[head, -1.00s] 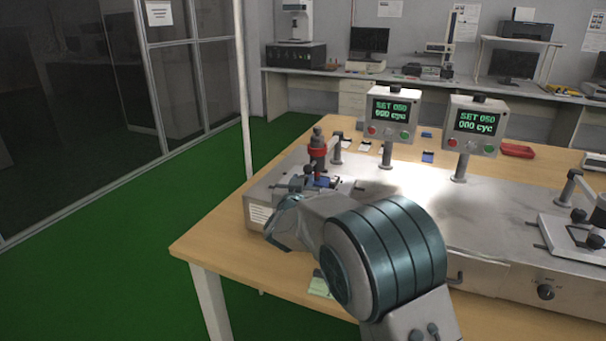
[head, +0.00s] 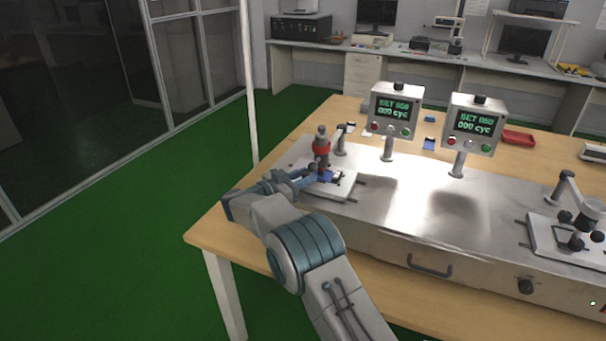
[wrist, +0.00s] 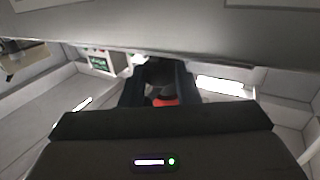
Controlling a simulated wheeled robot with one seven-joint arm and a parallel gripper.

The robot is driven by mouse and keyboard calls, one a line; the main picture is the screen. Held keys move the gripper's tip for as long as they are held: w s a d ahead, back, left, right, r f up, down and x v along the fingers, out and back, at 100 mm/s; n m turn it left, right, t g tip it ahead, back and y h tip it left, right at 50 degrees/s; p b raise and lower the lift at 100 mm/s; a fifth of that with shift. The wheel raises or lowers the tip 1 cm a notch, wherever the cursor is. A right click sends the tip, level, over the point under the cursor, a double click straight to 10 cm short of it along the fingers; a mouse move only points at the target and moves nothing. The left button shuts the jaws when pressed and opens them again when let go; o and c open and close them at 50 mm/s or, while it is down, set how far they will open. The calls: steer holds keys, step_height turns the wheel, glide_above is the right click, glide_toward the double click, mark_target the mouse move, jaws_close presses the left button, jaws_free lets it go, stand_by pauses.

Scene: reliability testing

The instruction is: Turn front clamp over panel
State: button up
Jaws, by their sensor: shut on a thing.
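The left test fixture's light plate (head: 345,189) carries a small blue panel (head: 327,176), under a grey plunger with a red collar (head: 321,147). My gripper (head: 312,176) reaches in from the left at the panel's front-left edge. It is shut on what appears to be the front clamp, which the fingers mostly hide. In the wrist view my two dark fingers (wrist: 160,88) stand close around a dark part, with a red part (wrist: 164,101) between them. Whether the clamp lies over the panel cannot be told.
Two control boxes (head: 396,110) on posts stand behind the metal bench top (head: 420,200). A second fixture (head: 560,235) with dark knobs is at the right. A red tray (head: 518,138) lies at the back. The bench between the fixtures is clear.

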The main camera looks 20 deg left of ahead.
steer(key=shift+w+m+g+h, duration=0.1)
steer(key=shift+m+g+h, duration=0.45)
steer(key=shift+h, duration=0.25)
steer(key=o, duration=0.7)
steer(key=shift+r, duration=0.1)
steer(key=shift+a, duration=0.1)
steer(key=v, duration=1.3)
steer(key=shift+s+a+b, duration=0.2)
steer(key=shift+s+b, duration=0.1)
steer(key=shift+b, duration=0.15)
